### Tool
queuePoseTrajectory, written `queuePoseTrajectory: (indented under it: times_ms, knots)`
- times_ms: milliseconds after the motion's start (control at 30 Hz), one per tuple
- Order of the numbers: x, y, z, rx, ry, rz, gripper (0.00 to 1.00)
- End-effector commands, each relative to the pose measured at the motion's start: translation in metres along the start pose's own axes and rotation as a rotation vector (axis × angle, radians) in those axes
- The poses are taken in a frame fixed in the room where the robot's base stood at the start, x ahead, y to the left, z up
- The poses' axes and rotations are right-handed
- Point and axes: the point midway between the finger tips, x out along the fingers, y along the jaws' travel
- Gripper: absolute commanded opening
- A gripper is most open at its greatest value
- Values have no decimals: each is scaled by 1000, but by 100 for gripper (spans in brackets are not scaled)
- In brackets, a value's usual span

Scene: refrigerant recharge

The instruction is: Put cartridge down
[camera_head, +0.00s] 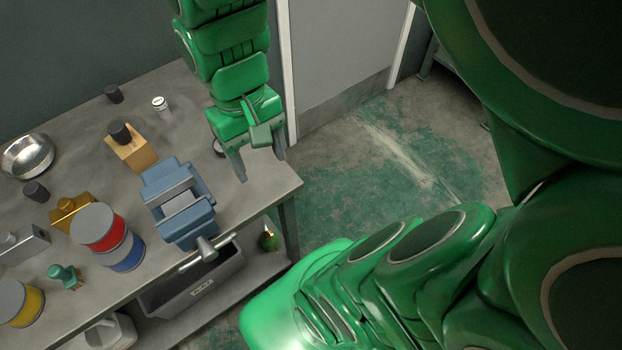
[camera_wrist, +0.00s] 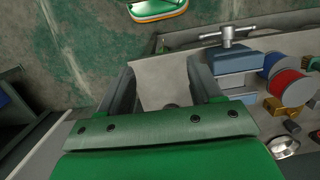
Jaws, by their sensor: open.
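My gripper (camera_head: 262,165) hangs over the right end of the grey workbench (camera_head: 262,190), with its two fingers apart and nothing seen between the tips. In the wrist view the open fingers (camera_wrist: 162,75) frame bare bench top. A small dark round thing (camera_wrist: 172,105) shows low between them, partly hidden by the gripper's body. In the head view a dark round edge (camera_head: 218,148) shows just left of the gripper, mostly covered by it. I cannot tell whether this is the cartridge. Other small cylinders on the bench are a dark one (camera_head: 113,94) and a white-topped one (camera_head: 159,103).
A blue vise (camera_head: 180,205) stands left of my gripper at the bench's front edge. The bench's right corner is clear.

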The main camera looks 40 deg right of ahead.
Motion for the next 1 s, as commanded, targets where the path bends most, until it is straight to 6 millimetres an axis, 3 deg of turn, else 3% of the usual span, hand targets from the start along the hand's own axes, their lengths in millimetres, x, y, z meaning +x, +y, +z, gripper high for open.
queuePoseTrajectory:
  times_ms: [100, 300, 1000]
  knots:
    - [4, 8, 27, 2, 19, 20, 65]
    - [16, 9, 52, -12, 8, 18, 65]
    - [18, 9, 56, -18, 6, 16, 65]
